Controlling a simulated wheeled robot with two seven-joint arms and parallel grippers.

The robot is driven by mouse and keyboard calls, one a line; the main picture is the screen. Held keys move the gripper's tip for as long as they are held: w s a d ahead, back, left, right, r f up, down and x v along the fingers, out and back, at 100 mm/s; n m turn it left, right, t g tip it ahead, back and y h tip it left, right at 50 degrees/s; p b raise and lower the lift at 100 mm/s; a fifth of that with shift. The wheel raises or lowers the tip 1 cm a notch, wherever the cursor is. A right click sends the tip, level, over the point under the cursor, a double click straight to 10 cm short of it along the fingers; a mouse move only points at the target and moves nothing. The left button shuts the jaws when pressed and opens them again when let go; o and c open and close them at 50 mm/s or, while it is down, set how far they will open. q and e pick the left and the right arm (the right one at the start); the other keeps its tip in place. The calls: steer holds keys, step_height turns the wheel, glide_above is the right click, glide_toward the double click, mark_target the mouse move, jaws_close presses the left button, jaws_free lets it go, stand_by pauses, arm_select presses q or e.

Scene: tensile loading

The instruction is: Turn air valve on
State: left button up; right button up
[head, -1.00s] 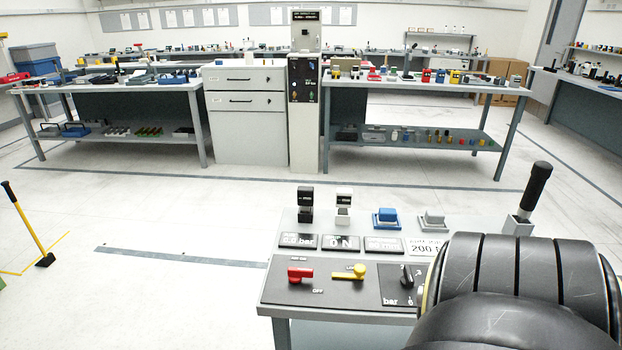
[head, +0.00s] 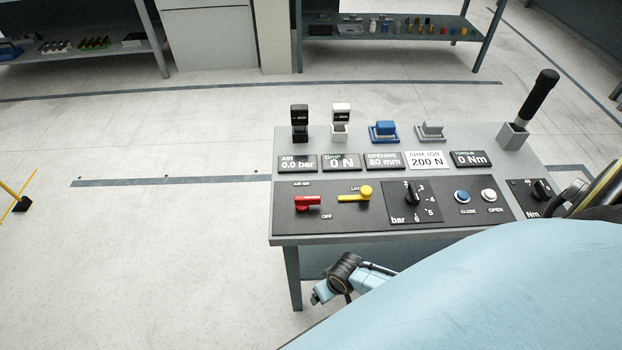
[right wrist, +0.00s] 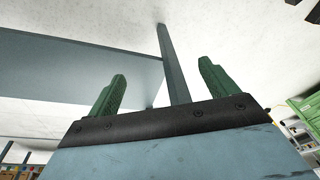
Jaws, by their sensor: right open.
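The red air valve handle (head: 307,202) is on the black panel at the left of the grey console (head: 400,238). It lies level and points right, between the "AIR ON" and "OFF" labels. The air display (head: 298,163) above it reads 0.0 bar. In the right wrist view my right gripper (right wrist: 161,74) is open, with two green fingers apart and nothing between them. Its fingers are not clearly seen in the head view, so I cannot tell its distance from the handle. My left gripper is not in view.
A yellow lever (head: 356,194) is just right of the red handle, then a black pressure knob (head: 412,198) and blue and white buttons. A black-handled lever (head: 534,102) stands at the back right. My light blue arm covers the lower right.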

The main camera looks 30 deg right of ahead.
steer(key=w+a+r+p, duration=0.25)
steer(key=w+r, duration=0.35)
steer(key=r, duration=0.6)
arm_select(q)
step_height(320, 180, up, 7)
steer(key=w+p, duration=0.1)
steer(key=p, duration=0.2)
arm_select(e)
step_height(320, 180, up, 21)
steer(key=m+g, duration=0.2)
steer(key=m, duration=0.4)
glide_above(309, 197)
steer(key=shift+h, duration=0.3)
step_height(309, 197, down, 9)
steer(key=b, duration=1.2)
steer(key=shift+a+f, duration=0.15)
step_height(309, 197, down, 4)
steer(key=b, duration=0.5)
steer(key=shift+d, duration=0.25)
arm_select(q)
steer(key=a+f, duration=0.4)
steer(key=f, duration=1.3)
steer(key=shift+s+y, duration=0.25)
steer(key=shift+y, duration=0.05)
arm_select(e)
steer(key=shift+a, duration=0.1)
